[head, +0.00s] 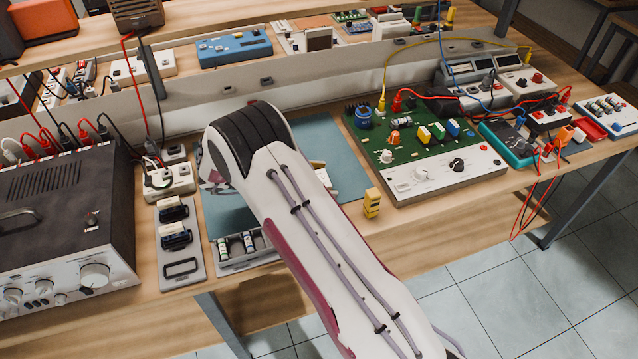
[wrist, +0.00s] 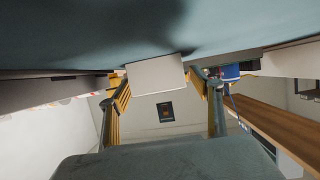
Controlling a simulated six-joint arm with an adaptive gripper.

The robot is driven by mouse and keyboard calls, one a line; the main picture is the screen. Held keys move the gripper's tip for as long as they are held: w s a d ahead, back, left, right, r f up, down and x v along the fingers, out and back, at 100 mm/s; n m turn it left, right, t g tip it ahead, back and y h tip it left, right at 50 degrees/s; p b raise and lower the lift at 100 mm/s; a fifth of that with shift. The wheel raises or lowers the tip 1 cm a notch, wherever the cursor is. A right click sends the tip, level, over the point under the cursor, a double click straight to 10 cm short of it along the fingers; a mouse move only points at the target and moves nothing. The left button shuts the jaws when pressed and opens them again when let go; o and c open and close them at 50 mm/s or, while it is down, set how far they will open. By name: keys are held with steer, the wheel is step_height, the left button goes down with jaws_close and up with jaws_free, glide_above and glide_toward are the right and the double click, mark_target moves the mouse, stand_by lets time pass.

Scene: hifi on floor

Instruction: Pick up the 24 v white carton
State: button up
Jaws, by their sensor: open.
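A plain white box-shaped thing, seemingly the white carton (wrist: 157,75), is against the blue-grey mat (wrist: 110,25) at the top middle of the wrist view. No label can be read on the face I see. My gripper (wrist: 160,84) is open, with one yellow finger on each side of the carton in the picture. The fingertips look close to its sides; I cannot tell whether they touch or how far it lies between them.
A yellow block (head: 372,203) stands right of the mat, near a green circuit board unit (head: 425,150). Cables hang over the right side.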

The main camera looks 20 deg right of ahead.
mark_target(321, 178)
steer(key=c, duration=1.2)
steer(key=shift+r, duration=0.1)
steer(key=shift+r, duration=4.95)
